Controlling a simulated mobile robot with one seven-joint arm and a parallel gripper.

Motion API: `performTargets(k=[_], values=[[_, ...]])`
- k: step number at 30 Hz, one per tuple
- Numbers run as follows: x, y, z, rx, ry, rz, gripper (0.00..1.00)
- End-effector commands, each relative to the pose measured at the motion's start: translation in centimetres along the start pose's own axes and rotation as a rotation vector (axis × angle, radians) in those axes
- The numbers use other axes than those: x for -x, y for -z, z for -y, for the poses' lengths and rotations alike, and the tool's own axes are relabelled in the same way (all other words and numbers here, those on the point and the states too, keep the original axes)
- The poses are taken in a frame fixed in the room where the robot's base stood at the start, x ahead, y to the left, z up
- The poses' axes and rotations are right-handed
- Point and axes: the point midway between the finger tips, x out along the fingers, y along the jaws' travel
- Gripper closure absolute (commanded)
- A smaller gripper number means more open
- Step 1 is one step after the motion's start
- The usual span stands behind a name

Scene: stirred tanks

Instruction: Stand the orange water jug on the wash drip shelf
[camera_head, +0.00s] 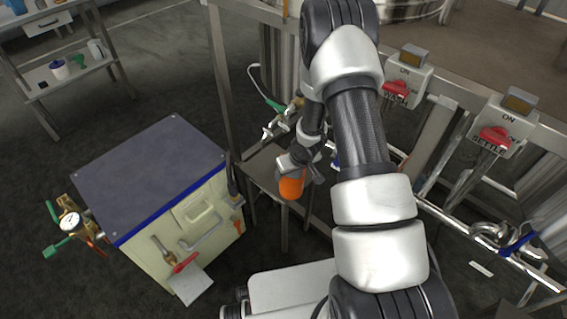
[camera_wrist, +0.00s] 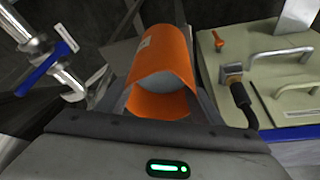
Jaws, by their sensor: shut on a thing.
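The orange water jug (camera_head: 291,187) is in my gripper (camera_head: 300,168), in the middle of the head view. Its lower part shows below the jaws, and the rest is hidden by my gripper. In the wrist view the jug (camera_wrist: 164,52) lies between the jaws, with an open, cut-away part showing a pale inside. A grey metal shelf (camera_head: 258,168), which looks like the wash drip shelf, is just left of and behind the jug. I cannot tell whether the jug touches it.
A cream cabinet with a dark top (camera_head: 150,165) stands left of the shelf. A metal tap (camera_head: 275,128) is above the shelf. A valve with a blue handle (camera_wrist: 46,70) is left of the jug in the wrist view. WASH (camera_head: 398,90) and SETTLE (camera_head: 494,138) switches are at right.

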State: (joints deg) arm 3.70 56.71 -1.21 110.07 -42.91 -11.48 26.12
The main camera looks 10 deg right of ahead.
Motion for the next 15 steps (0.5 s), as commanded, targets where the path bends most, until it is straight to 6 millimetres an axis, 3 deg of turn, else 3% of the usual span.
performTargets(k=[15], values=[[-2.3, 5.4, -0.1, -0.003, -0.001, -0.003, 0.86]])
